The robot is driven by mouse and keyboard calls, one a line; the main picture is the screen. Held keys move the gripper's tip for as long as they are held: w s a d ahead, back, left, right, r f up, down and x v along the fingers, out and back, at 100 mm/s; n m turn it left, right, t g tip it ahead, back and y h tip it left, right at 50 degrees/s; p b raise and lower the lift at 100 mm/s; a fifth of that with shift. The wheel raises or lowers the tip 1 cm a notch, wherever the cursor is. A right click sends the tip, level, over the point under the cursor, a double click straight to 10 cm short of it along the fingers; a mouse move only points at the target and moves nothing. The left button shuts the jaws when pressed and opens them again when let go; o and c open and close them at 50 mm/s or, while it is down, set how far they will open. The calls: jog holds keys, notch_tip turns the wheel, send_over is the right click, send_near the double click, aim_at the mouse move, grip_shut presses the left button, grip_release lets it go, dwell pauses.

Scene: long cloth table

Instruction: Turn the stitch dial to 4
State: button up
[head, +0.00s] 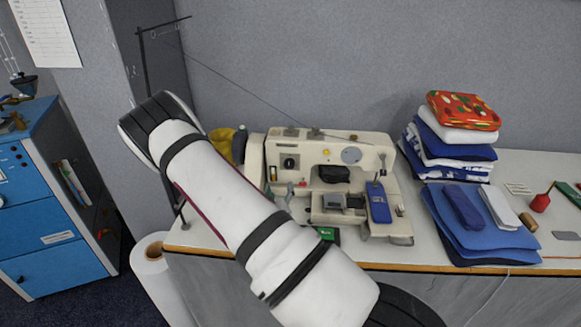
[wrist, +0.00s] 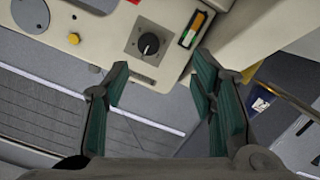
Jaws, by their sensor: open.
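The cream sewing machine (head: 340,150) stands on the table. Its stitch dial (head: 290,162) is a black knob on a grey square plate, on the left part of the machine's front. In the wrist view the dial (wrist: 148,44) is above and between my gripper's fingers. A light pointer line shows on the knob; the numbers around it are too small to read. My gripper (wrist: 160,85) is open and empty, its two green-padded fingers apart and short of the dial in the picture.
A yellow knob (wrist: 74,38) and a coloured indicator strip (wrist: 193,29) flank the dial. Folded cloths (head: 455,140) are stacked further right. A blue cabinet (head: 45,200) stands at left.

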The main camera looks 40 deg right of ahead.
aim_at(289, 165)
jog(key=shift+n+t+h, duration=0.3)
jog(key=shift+n+t, duration=0.4)
jog(key=shift+n, duration=0.1)
jog(key=x, duration=0.8)
jog(key=s+d+x, duration=0.1)
jog(key=x, duration=0.4)
jog(key=shift+s, duration=0.15)
jog(key=shift+d, duration=0.1)
jog(key=shift+c, duration=0.5)
jog(key=c, duration=1)
